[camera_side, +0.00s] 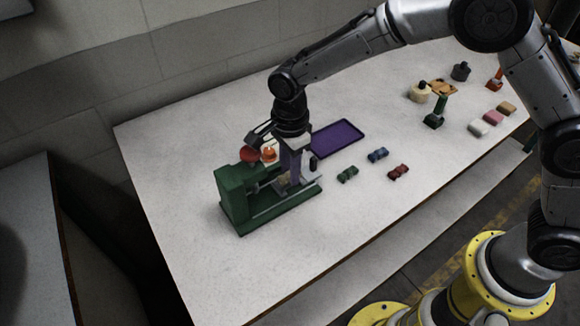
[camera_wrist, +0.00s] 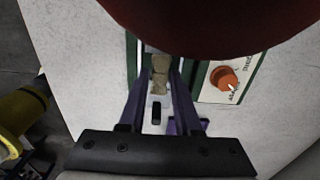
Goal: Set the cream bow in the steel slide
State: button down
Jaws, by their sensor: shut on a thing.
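My gripper (camera_side: 296,178) points down over the slide end of the green press (camera_side: 236,197). In the wrist view its purple fingers (camera_wrist: 160,76) are shut on the cream bow (camera_wrist: 159,66), which looks tan in the shade and lies lengthwise between them. The steel slide (camera_wrist: 146,113) shows as a pale strip with a dark slot, between green rails, below the bow. The bow is over or in the slide; I cannot tell whether it touches. In the side view the fingers hide the bow.
The press's dark red round part (camera_wrist: 200,20) covers the top of the wrist view. An orange knob (camera_wrist: 224,77) sits beside the slide. A purple tray (camera_side: 338,138) lies behind; green (camera_side: 347,174), blue (camera_side: 378,155) and red (camera_side: 399,173) bows lie right.

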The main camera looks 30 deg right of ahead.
jog(key=shift+f, duration=0.6)
dwell(0.9)
jog(key=c, duration=0.5)
grip_release()
